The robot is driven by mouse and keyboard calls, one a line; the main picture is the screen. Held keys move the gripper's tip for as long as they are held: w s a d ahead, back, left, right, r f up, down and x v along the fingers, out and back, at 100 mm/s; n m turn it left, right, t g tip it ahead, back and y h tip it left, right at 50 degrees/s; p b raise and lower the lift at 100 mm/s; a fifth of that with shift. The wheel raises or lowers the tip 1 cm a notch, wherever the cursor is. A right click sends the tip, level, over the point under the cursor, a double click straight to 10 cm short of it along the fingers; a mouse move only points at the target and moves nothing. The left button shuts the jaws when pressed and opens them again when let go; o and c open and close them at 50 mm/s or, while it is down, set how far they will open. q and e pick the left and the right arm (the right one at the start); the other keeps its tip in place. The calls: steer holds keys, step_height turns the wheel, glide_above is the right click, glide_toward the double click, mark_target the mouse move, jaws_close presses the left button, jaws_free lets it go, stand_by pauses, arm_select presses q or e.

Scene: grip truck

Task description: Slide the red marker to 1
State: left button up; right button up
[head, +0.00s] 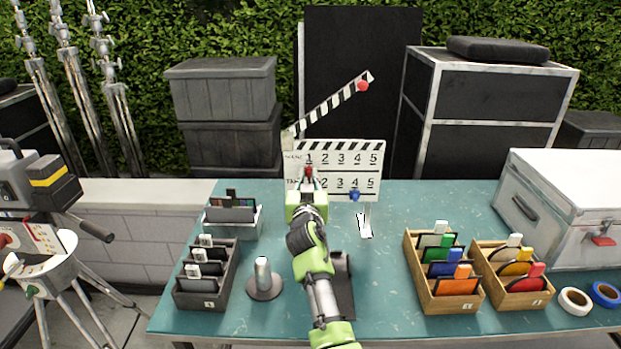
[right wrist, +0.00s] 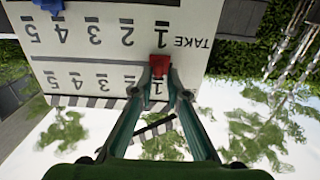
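The white clapperboard (head: 365,172) stands on the table, with two rows of numbers 1 to 5. The red marker (head: 308,171) is on the upper row, just below the 1. My right gripper (head: 307,182) reaches up in front of the board's left part. In the right wrist view, which shows the board upside down, its fingertips (right wrist: 160,72) meet at the red marker (right wrist: 158,61) in the column of the 1 and look shut on it. A blue marker (head: 354,195) sits on the lower row, around 4. My left gripper is not in view.
The striped clapper arm (head: 330,106) is raised, with a red knob (head: 363,86). Wooden boxes of coloured cards (head: 466,304) stand right, a dark card box (head: 208,302) left. A metal case (head: 570,215) is far right.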

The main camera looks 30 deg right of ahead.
mark_target(306, 145)
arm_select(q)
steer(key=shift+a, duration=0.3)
arm_select(e)
steer(key=shift+w+a+f, duration=0.15)
steer(key=shift+w, duration=0.1)
steer(key=shift+s+r, duration=0.1)
steer(key=shift+r, duration=0.2)
step_height(306, 145, up, 10)
steer(key=shift+f, duration=0.25)
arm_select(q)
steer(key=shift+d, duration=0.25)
arm_select(e)
steer(key=shift+f, duration=0.15)
